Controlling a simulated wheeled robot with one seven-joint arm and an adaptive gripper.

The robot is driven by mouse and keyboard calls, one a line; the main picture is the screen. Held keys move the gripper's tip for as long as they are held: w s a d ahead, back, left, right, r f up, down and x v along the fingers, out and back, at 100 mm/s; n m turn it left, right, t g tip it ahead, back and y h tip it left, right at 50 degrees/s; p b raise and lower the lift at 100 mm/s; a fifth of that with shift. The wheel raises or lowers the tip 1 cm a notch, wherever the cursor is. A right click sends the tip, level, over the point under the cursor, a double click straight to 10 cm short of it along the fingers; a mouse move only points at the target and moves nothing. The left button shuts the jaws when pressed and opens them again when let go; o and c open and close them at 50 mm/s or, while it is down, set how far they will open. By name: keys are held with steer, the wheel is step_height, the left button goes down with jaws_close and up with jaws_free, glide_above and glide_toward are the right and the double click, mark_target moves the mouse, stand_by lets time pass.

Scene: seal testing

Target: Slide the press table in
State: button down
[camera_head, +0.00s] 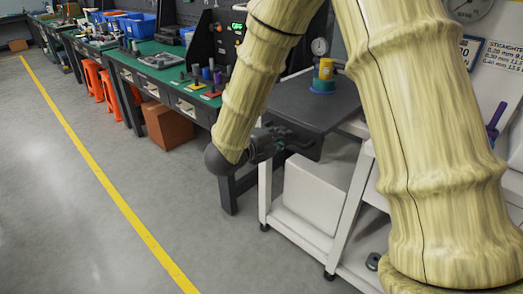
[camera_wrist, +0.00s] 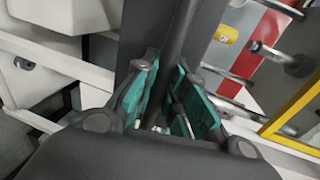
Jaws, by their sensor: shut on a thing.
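The press table is a dark grey slab (camera_head: 312,108) on a white frame, right of centre in the head view. It sticks out toward the aisle. A yellow cylinder (camera_head: 326,70) stands on a blue-green base on it. My gripper (camera_head: 284,139) is at the table's near left edge, partly hidden by my arm. In the wrist view my gripper (camera_wrist: 170,82) has its teal finger pads on both sides of a dark bar (camera_wrist: 184,32), the table's handle. Where the pads touch the bar is partly hidden.
A white box (camera_head: 313,194) sits in the frame under the table. A green-topped workbench (camera_head: 150,70) with blue bins (camera_head: 138,25) runs along the left. A brown carton (camera_head: 167,126) and orange stools (camera_head: 94,80) stand below it. The grey floor left of the yellow line (camera_head: 105,180) is clear.

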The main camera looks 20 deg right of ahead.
mark_target(291, 125)
steer(key=r+x, duration=0.1)
steer(key=x, duration=0.3)
steer(key=r+x, duration=0.1)
steer(key=x, duration=0.4)
steer(key=r+x, duration=0.1)
steer(key=x, duration=0.4)
steer(key=shift+w+d+b, duration=0.2)
steer(key=shift+d+b, duration=0.05)
steer(key=shift+b, duration=0.1)
steer(key=shift+r, duration=0.1)
steer(key=c, duration=1.8)
jaws_free()
steer(key=shift+d, duration=0.1)
steer(key=shift+c, duration=0.2)
steer(key=o, duration=0.4)
steer(key=shift+d, duration=0.15)
steer(key=shift+a, duration=0.25)
steer(key=v, duration=1.2)
